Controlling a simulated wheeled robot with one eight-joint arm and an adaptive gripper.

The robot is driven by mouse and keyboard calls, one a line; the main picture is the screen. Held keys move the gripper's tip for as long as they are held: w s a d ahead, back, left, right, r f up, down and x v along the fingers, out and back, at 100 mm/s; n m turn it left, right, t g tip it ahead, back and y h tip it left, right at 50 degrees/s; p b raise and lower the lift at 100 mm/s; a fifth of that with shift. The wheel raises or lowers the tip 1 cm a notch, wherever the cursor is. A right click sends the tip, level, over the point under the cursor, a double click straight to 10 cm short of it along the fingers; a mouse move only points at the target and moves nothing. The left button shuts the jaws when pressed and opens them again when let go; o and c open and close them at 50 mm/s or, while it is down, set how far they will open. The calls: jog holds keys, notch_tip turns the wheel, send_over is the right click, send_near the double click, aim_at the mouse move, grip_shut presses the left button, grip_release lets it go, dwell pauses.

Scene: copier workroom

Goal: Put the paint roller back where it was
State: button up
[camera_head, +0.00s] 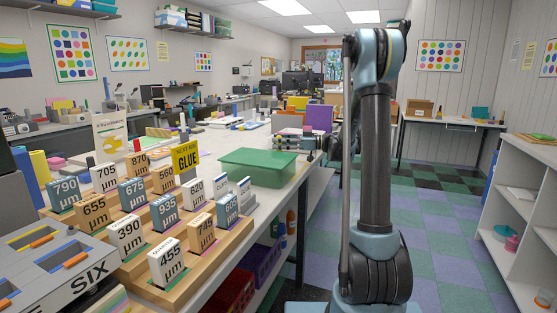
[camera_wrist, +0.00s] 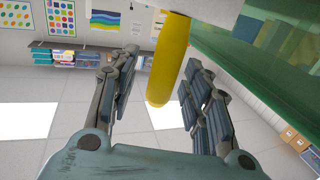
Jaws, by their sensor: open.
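In the wrist view, my gripper (camera_wrist: 160,88) is open, with a finger pair on each side. A smooth yellow rounded cylinder (camera_wrist: 170,62) lies between the fingers in the picture, closer to the right ones, with a visible gap on the left. No paint roller can be made out for certain in the head view. There my arm stands upright right of the table, and my gripper is not clearly visible.
A translucent green bin (camera_head: 258,168) stands on the long table; green plastic also fills the wrist view's right (camera_wrist: 275,50). Numbered blocks in a wooden rack (camera_head: 205,255) and a grey sorter box (camera_head: 50,270) crowd the near table. The checkered floor (camera_head: 440,235) at right is clear.

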jog(key=shift+a, duration=0.2)
grip_shut()
jog(key=shift+r, duration=0.15)
notch_tip(320, 180, up, 10)
jog(key=shift+f, duration=0.1)
dwell(0.4)
